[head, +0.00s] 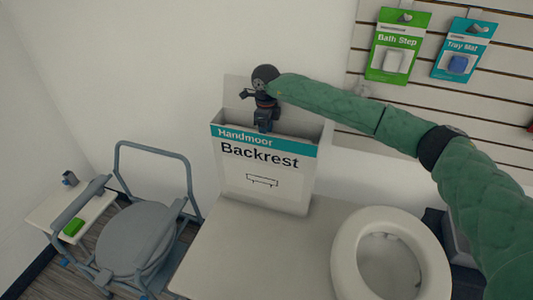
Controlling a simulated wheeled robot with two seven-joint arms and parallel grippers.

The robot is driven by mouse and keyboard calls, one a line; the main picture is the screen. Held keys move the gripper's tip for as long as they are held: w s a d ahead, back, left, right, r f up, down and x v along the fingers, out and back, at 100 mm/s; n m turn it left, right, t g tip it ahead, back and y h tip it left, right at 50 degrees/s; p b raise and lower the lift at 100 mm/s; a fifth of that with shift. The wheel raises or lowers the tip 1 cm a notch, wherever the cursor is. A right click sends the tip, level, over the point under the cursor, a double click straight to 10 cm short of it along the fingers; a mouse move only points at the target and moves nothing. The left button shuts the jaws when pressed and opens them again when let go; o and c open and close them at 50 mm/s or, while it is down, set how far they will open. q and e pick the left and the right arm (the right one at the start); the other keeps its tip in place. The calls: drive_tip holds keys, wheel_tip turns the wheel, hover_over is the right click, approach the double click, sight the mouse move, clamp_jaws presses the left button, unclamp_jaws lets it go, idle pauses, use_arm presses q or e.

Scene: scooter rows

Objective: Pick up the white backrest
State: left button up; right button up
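A white box with a teal band (261,186), printed "Handmoor Backrest", stands upright on a pale tabletop (235,245). Its top is open, and its taller back wall shows behind my gripper. Any backrest inside is hidden by the front wall. My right gripper (264,127) comes in from the right on a green-sleeved arm and points down at the box's opening. Its fingertips reach the front wall's top edge, and their ends are partly hidden there. I cannot tell whether it is open or shut, or whether it touches anything. My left gripper is not in view.
A white raised toilet seat (349,262) sits at the right of the tabletop. A grey commode chair (138,238) and a small white table (46,214) with a green item (73,226) stand at left. Packages (398,46) hang on the slatted wall. The tabletop before the box is clear.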

clamp_jaws()
drive_tip(key=shift+r, duration=0.1)
idle(1.2)
